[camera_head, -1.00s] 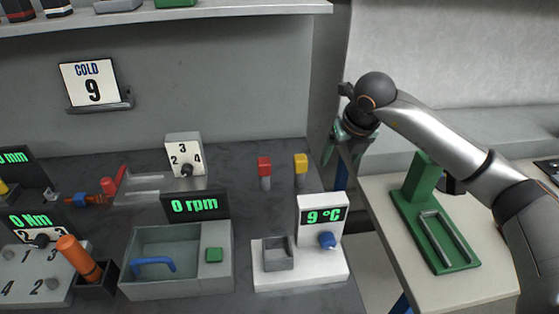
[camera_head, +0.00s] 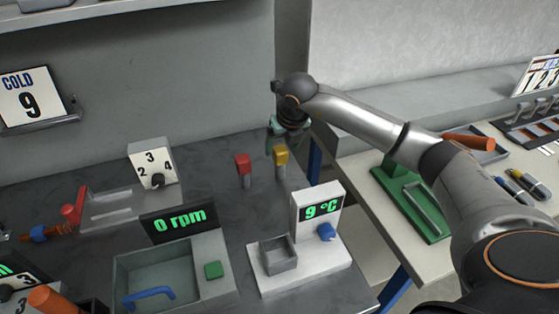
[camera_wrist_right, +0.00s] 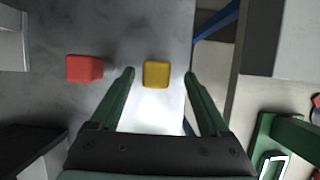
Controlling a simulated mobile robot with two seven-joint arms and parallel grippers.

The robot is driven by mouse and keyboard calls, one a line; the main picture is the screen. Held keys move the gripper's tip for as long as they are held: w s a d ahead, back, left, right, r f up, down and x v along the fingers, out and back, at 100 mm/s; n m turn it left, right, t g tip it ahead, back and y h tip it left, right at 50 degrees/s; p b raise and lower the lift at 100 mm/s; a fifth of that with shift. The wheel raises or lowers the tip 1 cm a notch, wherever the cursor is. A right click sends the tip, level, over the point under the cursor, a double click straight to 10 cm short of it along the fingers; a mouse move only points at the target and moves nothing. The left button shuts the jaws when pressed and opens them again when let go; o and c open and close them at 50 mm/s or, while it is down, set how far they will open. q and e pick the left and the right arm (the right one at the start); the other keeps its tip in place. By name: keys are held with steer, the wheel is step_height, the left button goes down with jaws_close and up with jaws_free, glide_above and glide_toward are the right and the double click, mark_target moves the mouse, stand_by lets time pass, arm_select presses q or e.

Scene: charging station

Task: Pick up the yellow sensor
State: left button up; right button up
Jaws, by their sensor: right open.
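The yellow sensor (camera_head: 281,156), a yellow block on a grey stem, stands upright near the right edge of the dark grey bench. My right gripper (camera_head: 287,128) is close behind and above it in the head view, pointing down, its fingers mostly hidden there. In the right wrist view the yellow block (camera_wrist_right: 157,74) shows between the two open green fingers, with a gap on each side. The fingers hold nothing. A similar red sensor (camera_head: 243,163) stands just left of the yellow one. My left gripper is out of view.
A white device (camera_head: 300,262) reading 9 °C stands in front of the sensors. A grey basin (camera_head: 165,270) with a 0 rpm display is to its left. A numbered dial box (camera_head: 152,165) is further left. A green stand (camera_head: 412,200) is on the right-hand table, across a gap.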

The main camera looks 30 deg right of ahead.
mark_target(280, 164)
steer(key=x, duration=0.5)
steer(key=shift+w+a+f, duration=0.2)
steer(key=shift+f, duration=0.2)
jaws_close()
stand_by(0.4)
